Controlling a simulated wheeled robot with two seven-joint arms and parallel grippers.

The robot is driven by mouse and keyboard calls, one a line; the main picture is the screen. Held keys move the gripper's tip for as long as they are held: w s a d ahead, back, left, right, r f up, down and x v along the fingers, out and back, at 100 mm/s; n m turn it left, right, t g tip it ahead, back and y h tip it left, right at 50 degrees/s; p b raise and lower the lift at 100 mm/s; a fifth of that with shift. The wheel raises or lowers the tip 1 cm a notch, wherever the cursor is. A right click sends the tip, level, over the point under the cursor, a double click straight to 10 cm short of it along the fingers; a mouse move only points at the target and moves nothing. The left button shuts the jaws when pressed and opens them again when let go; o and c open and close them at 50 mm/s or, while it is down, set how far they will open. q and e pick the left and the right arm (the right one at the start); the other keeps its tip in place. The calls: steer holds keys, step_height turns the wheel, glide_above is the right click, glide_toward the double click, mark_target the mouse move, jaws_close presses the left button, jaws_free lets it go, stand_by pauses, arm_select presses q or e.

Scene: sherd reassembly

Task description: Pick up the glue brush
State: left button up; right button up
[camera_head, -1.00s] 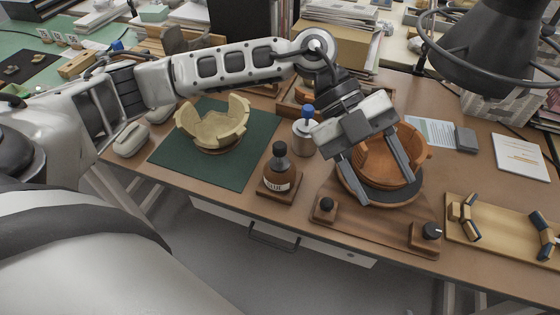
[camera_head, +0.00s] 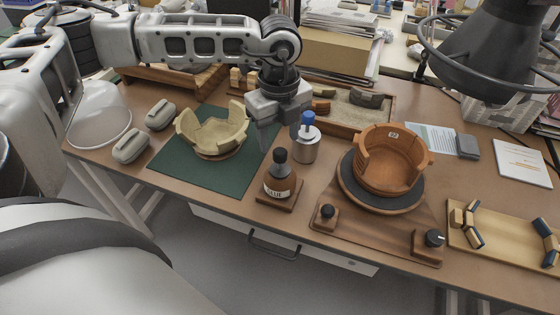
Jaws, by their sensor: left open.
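A blue-topped handle, which looks like the glue brush (camera_head: 308,119), stands upright in a grey metal cup (camera_head: 305,148) near the middle of the table. My left gripper (camera_head: 281,136) is open and points down just left of the cup, close to the blue top. Its fingers appear empty, though the far finger is partly hard to make out. Whether a finger touches the cup cannot be told. A brown glue bottle (camera_head: 279,183) with a black cap stands on a small wooden base in front of the gripper. My right gripper is not in view.
A cream partial pot (camera_head: 213,135) sits on a green mat (camera_head: 172,165) at left. A reddish-brown pot (camera_head: 388,165) stands on a dark turntable (camera_head: 350,193) at right. A wooden tray of sherds (camera_head: 345,118) lies behind the cup. A light board (camera_head: 500,240) lies far right.

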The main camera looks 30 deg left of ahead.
mark_target(280, 151)
arm_select(q)
steer(key=shift+s+d+f+p, duration=0.2)
steer(key=shift+f+p, duration=0.1)
steer(key=shift+f, duration=1.25)
steer(key=shift+s+d+f+p, duration=0.15)
steer(key=shift+f+p, duration=0.15)
steer(key=shift+f, duration=1.25)
steer(key=c, duration=0.9)
